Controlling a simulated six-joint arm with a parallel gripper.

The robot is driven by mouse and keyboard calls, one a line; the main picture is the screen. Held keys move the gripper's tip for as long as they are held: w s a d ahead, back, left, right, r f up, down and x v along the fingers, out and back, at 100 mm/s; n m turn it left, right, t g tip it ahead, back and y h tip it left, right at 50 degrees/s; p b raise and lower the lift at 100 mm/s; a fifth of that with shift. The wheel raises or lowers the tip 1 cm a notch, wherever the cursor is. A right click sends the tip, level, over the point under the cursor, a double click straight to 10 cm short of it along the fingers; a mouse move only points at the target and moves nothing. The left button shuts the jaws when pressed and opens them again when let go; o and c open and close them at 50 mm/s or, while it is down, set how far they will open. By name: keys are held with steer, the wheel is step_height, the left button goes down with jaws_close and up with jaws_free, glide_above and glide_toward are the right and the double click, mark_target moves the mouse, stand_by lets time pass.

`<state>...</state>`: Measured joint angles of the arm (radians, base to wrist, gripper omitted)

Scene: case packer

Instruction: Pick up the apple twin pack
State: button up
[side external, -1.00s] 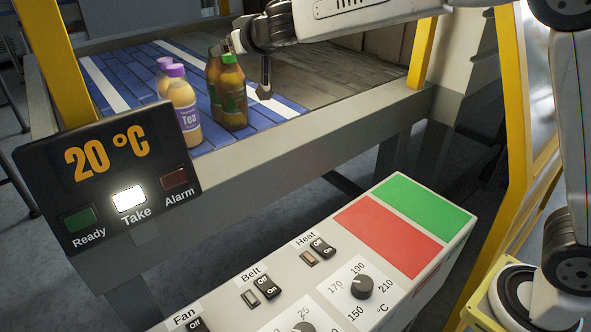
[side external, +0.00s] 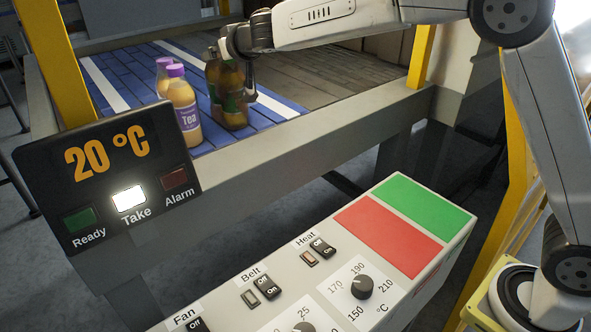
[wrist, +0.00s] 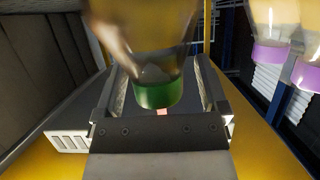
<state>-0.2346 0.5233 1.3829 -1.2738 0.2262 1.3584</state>
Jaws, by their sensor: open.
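The apple twin pack (side external: 229,120) is a pair of amber bottles with green labels, upright on the blue belt. My gripper (side external: 237,76) is at its upper part, with one finger showing along the right side of the bottles. The other finger is mostly hidden. In the wrist view, an amber bottle with a green cap (wrist: 156,94) stands between the two open jaws of my gripper (wrist: 163,88). Contact between jaws and bottle cannot be made out.
A tea twin pack (side external: 188,117) with purple caps stands just left of the apple pack; its caps also show in the wrist view (wrist: 270,54). The belt (side external: 262,120) has a raised front edge. A control panel (side external: 330,265) stands in the foreground.

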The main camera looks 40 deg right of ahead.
stand_by(0.4)
jaws_close()
stand_by(1.1)
steer(key=shift+r, duration=0.15)
